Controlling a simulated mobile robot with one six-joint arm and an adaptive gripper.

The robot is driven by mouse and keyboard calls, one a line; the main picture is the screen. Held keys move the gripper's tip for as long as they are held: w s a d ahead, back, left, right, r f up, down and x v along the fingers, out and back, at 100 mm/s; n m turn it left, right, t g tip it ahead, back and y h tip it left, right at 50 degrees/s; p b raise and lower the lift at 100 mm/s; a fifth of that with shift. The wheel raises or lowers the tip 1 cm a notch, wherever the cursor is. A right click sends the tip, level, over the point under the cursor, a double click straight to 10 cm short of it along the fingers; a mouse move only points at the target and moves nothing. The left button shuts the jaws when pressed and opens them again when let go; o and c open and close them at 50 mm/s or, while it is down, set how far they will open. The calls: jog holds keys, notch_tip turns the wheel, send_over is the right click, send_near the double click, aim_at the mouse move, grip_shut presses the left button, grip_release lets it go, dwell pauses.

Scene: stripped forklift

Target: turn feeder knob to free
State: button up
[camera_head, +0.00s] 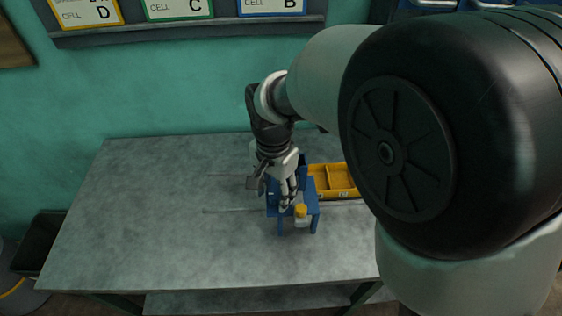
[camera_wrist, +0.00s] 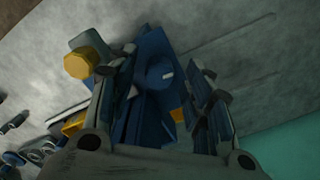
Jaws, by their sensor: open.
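The blue feeder (camera_head: 311,190) stands on the grey table, partly covered by my gripper in the head view. In the wrist view, the feeder's blue body (camera_wrist: 150,45) shows between my fingers. A round blue knob (camera_wrist: 155,74) with a short white mark on it faces the wrist camera. My gripper (camera_wrist: 158,78) is open, with one finger on each side of the knob; I cannot tell whether either touches it. In the head view, my gripper (camera_head: 281,198) points down at the feeder and the knob cannot be made out.
A small white container with a yellow cap (camera_head: 301,210) is at the feeder's front; the cap also shows in the wrist view (camera_wrist: 82,64). A yellow divided tray (camera_head: 334,179) lies right of the feeder. Thin rods (camera_head: 232,211) extend left. The table's left side (camera_head: 130,205) is clear.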

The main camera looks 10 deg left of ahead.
aim_at(275, 194)
jog(key=shift+c, duration=0.6)
jog(key=c, duration=1)
jog(key=shift+o, duration=0.2)
jog(key=shift+n+p, duration=0.45)
jog(key=shift+n, duration=0.35)
jog(key=o, duration=1.1)
jog(key=shift+r, duration=0.1)
notch_tip(275, 194, up, 12)
jog(key=shift+f, duration=0.1)
